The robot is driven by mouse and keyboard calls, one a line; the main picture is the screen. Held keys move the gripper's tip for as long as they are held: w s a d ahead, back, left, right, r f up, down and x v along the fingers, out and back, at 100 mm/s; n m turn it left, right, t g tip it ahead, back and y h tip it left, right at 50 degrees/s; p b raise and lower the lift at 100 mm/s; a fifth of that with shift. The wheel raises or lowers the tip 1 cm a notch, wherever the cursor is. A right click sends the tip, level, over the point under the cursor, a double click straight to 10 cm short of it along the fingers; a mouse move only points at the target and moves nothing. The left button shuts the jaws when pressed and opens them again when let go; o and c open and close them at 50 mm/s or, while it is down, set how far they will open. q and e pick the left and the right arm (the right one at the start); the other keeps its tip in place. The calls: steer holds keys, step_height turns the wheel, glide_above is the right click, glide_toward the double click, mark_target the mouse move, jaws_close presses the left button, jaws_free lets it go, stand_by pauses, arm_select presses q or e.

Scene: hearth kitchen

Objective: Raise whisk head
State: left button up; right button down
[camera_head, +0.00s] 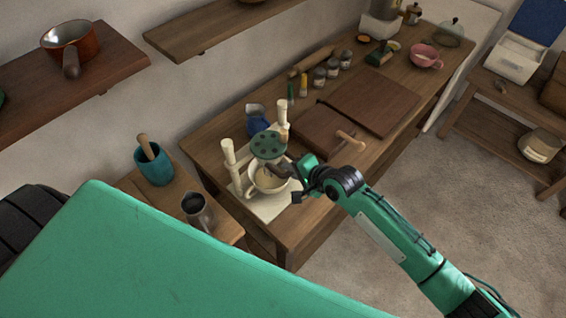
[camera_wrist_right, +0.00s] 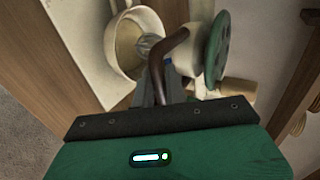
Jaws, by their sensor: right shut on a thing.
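The whisk stand has a cream base (camera_head: 274,208), cream posts (camera_head: 229,152) and a round green wheel with holes (camera_head: 268,145). The wheel is edge-on in the right wrist view (camera_wrist_right: 218,50). A cream bowl (camera_head: 257,191) sits under it; the right wrist view looks into the bowl (camera_wrist_right: 120,48), where a pale whisk head (camera_wrist_right: 147,43) shows at its inner edge. My right gripper (camera_head: 302,180) is at the right side of the stand, shut on a dark brown curved handle (camera_wrist_right: 170,48). The fingertips are partly hidden behind it. My left gripper is not in view.
A blue scoop-like item (camera_head: 258,125) is behind the stand. A teal crock (camera_head: 153,165) and metal jug (camera_head: 197,210) stand to the left.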

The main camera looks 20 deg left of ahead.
steer(key=shift+r+p, duration=1.6)
steer(key=shift+r, duration=0.25)
steer(key=c, duration=1.9)
jaws_free()
steer(key=shift+r, duration=0.1)
steer(key=o, duration=0.6)
steer(key=shift+d+r+p, duration=0.15)
steer(key=shift+d+p, duration=0.15)
steer(key=p+v, duration=0.1)
steer(key=v, duration=0.5)
steer(key=shift+s+d, duration=0.1)
steer(key=shift+s, duration=0.05)
